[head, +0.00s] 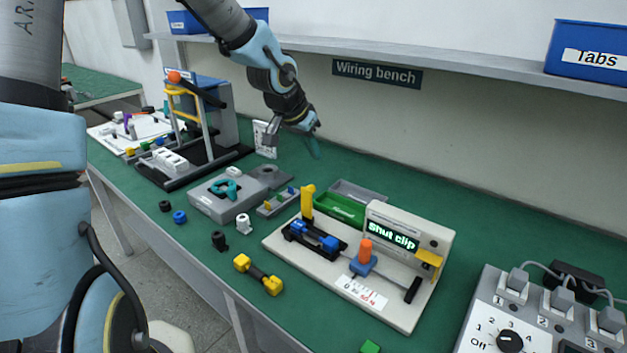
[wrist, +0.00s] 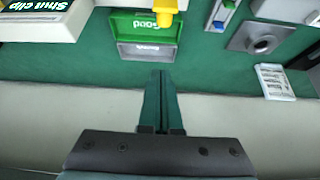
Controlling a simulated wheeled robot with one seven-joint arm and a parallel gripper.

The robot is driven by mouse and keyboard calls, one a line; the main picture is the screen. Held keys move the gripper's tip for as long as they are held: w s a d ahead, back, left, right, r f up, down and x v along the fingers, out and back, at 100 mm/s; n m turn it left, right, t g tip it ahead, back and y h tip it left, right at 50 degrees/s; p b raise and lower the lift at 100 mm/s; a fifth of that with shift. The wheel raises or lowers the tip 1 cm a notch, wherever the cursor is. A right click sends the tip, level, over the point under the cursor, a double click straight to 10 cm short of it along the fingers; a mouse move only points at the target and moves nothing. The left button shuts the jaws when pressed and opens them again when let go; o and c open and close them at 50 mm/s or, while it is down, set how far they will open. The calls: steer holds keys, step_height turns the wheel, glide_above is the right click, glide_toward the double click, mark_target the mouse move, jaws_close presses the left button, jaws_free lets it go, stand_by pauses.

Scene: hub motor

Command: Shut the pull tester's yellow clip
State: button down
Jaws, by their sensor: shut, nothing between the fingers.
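The pull tester (head: 335,262) is a pale board on the green bench, with a display reading "Shut clip" (head: 392,235). Its yellow clip (head: 307,203) stands upright at the left end, above a black holder with blue parts. The clip's yellow top also shows at the upper edge of the wrist view (wrist: 165,12). My gripper (head: 316,154) is raised behind the tester, near the wall, clear of the clip. In the wrist view its fingers (wrist: 159,76) are together and empty, pointing toward the green tray. Whether the clip's base is engaged is too small to tell.
A green tray (wrist: 129,23) marked "Good" and a grey tray (wrist: 147,52) lie behind the clip. An orange-topped blue block (head: 365,252) sits on the tester. A yellow-ended tool (head: 258,274) lies in front. A shelf (head: 440,62) runs above, along the wall.

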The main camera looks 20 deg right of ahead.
mark_target(313, 186)
step_height(313, 186, down, 8)
steer(key=p, duration=0.1)
stand_by(0.5)
stand_by(0.4)
steer(key=shift+a+b, duration=0.1)
steer(key=shift+b, duration=0.45)
steer(key=shift+s+a+h+b, duration=0.1)
steer(key=shift+a+h+b, duration=0.05)
steer(key=shift+h+b, duration=0.2)
